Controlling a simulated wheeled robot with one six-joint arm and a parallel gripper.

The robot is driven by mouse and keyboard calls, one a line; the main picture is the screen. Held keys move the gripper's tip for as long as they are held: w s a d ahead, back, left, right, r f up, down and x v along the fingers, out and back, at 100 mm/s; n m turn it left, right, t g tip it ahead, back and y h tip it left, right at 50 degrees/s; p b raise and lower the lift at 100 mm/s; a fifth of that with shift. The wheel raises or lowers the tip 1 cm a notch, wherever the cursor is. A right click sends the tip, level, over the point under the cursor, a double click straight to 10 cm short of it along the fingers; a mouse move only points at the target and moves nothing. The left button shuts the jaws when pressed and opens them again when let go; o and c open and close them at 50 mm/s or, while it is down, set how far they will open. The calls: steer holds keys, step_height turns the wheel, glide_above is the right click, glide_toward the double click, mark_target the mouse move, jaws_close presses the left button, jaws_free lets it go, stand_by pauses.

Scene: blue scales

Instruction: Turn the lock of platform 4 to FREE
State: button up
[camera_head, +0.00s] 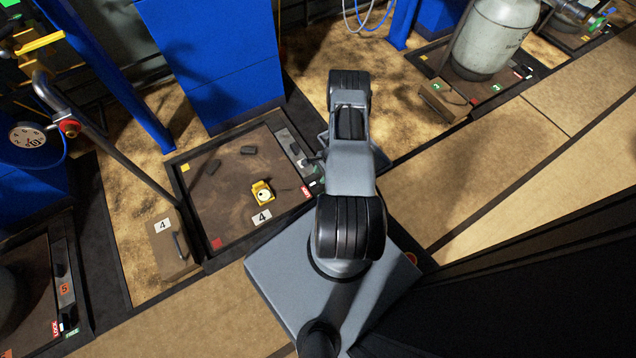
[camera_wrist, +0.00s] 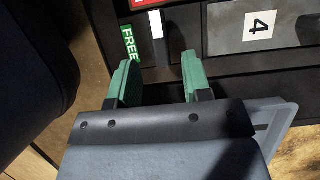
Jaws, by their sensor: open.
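Platform 4 (camera_head: 225,205) is a brown square plate in a dark frame. A grey strip on its right edge carries the lock, with a red LOCK label (camera_head: 306,192) at its near end. In the wrist view, the green FREE label (camera_wrist: 130,45) lies left of the lock's white pointer stripe (camera_wrist: 157,24). The stripe's upper end is near a red label (camera_wrist: 143,3), cut off by the frame. My gripper (camera_wrist: 158,78) is open, its two green fingers apart just below the stripe. Whether the dark lock handle is between them is unclear. My arm largely hides the gripper in the head view.
A small yellow device (camera_head: 262,192) and dark blocks lie on the platform. A brown box marked 4 (camera_head: 172,248) stands at its left, by a slanted metal post. A grey gas cylinder (camera_head: 490,40) stands on another platform at upper right. Tan floor at right is clear.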

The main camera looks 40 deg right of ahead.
mark_target(318, 181)
steer(key=shift+b+x, duration=0.7)
steer(key=shift+x, duration=1.5)
jaws_close()
